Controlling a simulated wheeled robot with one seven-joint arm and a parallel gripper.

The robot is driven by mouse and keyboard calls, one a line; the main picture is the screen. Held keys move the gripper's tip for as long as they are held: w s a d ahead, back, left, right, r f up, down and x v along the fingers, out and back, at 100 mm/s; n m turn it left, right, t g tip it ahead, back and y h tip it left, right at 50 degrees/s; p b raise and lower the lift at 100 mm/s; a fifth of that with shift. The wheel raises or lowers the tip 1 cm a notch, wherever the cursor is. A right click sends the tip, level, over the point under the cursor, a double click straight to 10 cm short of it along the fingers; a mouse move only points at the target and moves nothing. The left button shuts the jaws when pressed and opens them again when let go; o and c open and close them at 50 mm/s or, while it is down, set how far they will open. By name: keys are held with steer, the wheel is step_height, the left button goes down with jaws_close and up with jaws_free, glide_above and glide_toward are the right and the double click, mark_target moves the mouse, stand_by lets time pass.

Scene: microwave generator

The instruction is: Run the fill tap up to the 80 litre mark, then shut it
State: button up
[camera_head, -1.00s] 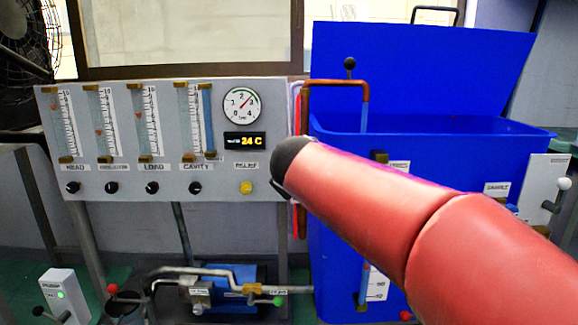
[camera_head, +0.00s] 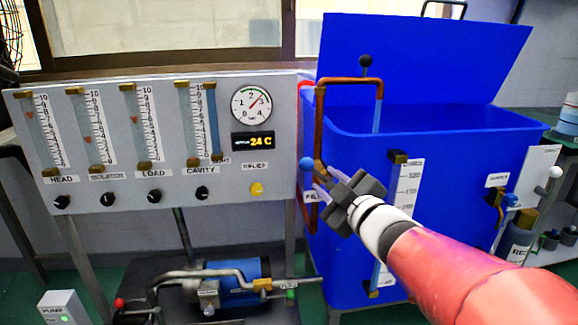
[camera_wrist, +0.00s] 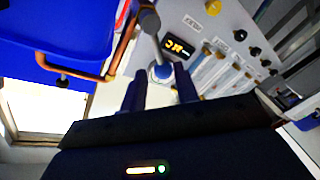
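The fill tap (camera_head: 320,172) sits on a copper pipe at the blue tank's (camera_head: 440,170) left front edge, above a FILL label (camera_head: 312,197). Its lever ends in a blue ball (camera_head: 306,163). A thin blue stream (camera_head: 377,118) hangs from the spout into the tank. My gripper (camera_head: 318,183) is open at the tap, fingers pointing at the lever. In the wrist view the blue ball (camera_wrist: 162,73) shows between the fingertips; contact is unclear. The tank's level gauge (camera_head: 405,185) shows a 120 mark near the top; my arm hides its middle, so I cannot read the level.
The grey panel (camera_head: 160,130) with flow tubes, a dial (camera_head: 251,104) and a 24 C display stands close left of the tap. A pump (camera_head: 225,285) and pipes lie below. A drain valve (camera_head: 510,200) and more fittings are at the right.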

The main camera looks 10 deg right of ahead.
mark_target(315, 171)
steer(key=x, duration=0.6)
steer(key=shift+w+f, duration=0.1)
steer(key=shift+w, duration=0.2)
jaws_close()
